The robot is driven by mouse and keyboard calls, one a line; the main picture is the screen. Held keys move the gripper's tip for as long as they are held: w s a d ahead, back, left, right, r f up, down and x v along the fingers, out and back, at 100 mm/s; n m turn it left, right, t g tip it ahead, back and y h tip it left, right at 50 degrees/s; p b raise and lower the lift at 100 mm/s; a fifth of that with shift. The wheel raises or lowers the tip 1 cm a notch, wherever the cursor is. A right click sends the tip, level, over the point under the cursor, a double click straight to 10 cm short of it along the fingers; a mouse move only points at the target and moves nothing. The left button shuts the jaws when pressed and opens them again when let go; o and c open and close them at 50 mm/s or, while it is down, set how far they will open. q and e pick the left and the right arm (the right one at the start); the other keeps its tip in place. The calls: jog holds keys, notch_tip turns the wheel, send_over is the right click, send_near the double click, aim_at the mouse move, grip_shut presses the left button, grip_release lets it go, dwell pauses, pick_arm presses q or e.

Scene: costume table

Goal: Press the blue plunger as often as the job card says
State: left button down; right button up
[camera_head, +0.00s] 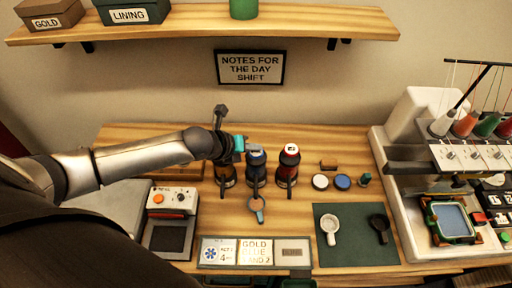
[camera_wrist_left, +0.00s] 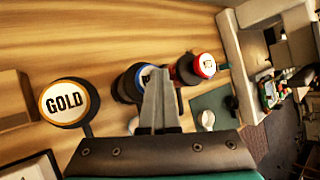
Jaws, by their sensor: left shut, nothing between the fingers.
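The blue plunger (camera_head: 256,158) tops a dark bottle between the gold-capped bottle (camera_head: 226,178) and the red-capped bottle (camera_head: 289,158) on the table. My left gripper (camera_head: 240,144) is shut and empty, beside and above the blue plunger at its left. In the left wrist view the shut fingers (camera_wrist_left: 159,98) cover part of the blue plunger (camera_wrist_left: 128,84); whether they touch is unclear. The GOLD cap (camera_wrist_left: 66,102) and red cap (camera_wrist_left: 203,65) show on either side. The card strip (camera_head: 254,238) at the table front shows "GOLD", "BLUE" and "BAND 2"; its left card is hard to read.
A small ladle-like piece (camera_head: 257,208) is in front of the bottles. A green mat (camera_head: 354,252) holds a white scoop and a black scoop. Round pots (camera_head: 320,181) are right of the bottles. An embroidery machine (camera_head: 400,220) fills the right; a shelf (camera_head: 290,22) hangs above.

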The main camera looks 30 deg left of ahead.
aim_at(253, 154)
pick_arm(q)
jog(key=shift+r+p, duration=1.15)
notch_tip(253, 154, up, 5)
jog(key=p, duration=0.5)
jog(key=shift+s, duration=0.1)
dwell(0.3)
